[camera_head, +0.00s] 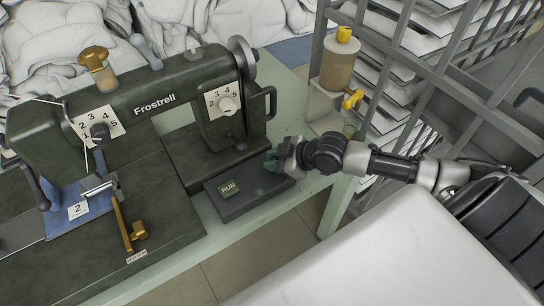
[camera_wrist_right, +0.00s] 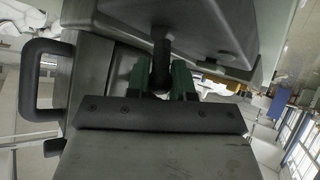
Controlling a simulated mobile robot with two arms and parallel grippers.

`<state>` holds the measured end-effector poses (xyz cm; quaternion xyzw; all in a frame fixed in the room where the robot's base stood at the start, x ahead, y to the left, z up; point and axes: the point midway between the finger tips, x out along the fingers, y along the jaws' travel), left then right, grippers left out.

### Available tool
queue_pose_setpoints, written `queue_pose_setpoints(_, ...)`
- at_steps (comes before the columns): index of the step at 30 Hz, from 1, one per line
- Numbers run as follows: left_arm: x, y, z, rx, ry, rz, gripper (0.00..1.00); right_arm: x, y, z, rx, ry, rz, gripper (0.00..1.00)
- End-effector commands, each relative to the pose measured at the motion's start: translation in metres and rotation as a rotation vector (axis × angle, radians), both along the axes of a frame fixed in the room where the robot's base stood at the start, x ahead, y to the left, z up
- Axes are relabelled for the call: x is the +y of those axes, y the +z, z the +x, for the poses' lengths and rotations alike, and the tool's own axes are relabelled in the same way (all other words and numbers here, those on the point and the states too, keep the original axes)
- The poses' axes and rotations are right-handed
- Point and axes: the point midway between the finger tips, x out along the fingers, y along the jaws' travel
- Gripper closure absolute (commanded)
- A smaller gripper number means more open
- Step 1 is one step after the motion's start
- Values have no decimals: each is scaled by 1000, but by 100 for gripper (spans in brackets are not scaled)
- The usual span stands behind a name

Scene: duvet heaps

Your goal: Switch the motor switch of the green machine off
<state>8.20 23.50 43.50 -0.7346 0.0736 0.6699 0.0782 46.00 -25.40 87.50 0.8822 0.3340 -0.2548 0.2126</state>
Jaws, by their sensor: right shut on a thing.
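The green machine (camera_head: 150,105) is a dark green sewing machine marked "Frostrell", at the left and centre of the head view. A flat grey switch box (camera_head: 250,200) with a "RUN" label (camera_head: 229,189) is at its front right, by the table edge. My right gripper (camera_head: 272,162) reaches in from the right over the back end of this box. In the right wrist view its green fingers (camera_wrist_right: 162,80) are shut on a dark lever (camera_wrist_right: 160,62). In the head view the fingers hide the lever, so its position is unclear. My left gripper is not in view.
A pale green table (camera_head: 290,115) carries the machine. An oil bottle with a yellow cap (camera_head: 338,65) stands near my right forearm. Behind it is a grey metal rack (camera_head: 425,90) of folded white stacks. White duvets (camera_head: 50,40) are heaped behind.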

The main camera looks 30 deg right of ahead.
Motion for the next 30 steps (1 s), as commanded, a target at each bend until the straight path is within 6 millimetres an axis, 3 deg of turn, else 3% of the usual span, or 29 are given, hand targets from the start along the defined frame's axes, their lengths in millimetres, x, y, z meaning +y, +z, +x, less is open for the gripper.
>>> queue_pose_setpoints(10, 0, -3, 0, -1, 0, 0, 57, 0, -2, -6, -138, 0, 7, 100)
queue_pose_setpoints(26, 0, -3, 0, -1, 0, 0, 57, 0, -2, -6, -161, 0, 7, 100)
queue_pose_setpoints(27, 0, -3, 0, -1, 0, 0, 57, 0, -2, -6, -161, 0, 7, 73)
queue_pose_setpoints(30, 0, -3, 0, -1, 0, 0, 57, 0, -2, -7, -161, 0, 7, 58)
